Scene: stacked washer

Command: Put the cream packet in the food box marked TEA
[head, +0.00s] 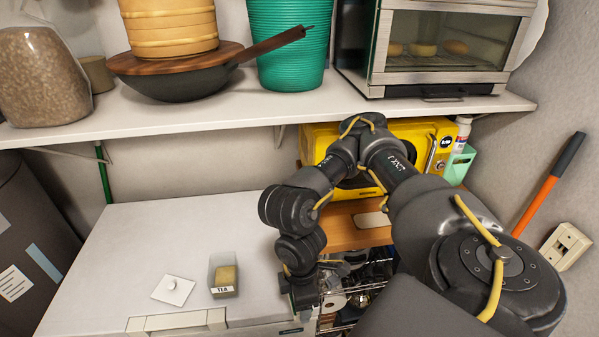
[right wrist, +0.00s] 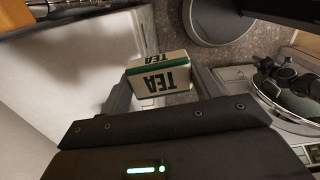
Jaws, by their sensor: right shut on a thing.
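The cream packet (right wrist: 160,75) has green bands and the word TEA, and it sits between the fingers of my right gripper (right wrist: 163,88) in the right wrist view. My right gripper (head: 304,303) is shut on it. In the head view the gripper is at the right front edge of the white top, to the right of the food box, and the packet cannot be made out there. The food box (head: 223,277) is a small clear box labelled TEA, open at the top, with something tan showing inside. Its square white lid (head: 173,290) lies on its left. My left gripper is out of view.
The white appliance top (head: 165,235) is mostly clear behind the box. A shelf (head: 230,108) above holds a pan (head: 180,80), a green bin (head: 288,45) and a toaster oven (head: 445,45). A wire rack with dishes (head: 368,275) lies right of the gripper.

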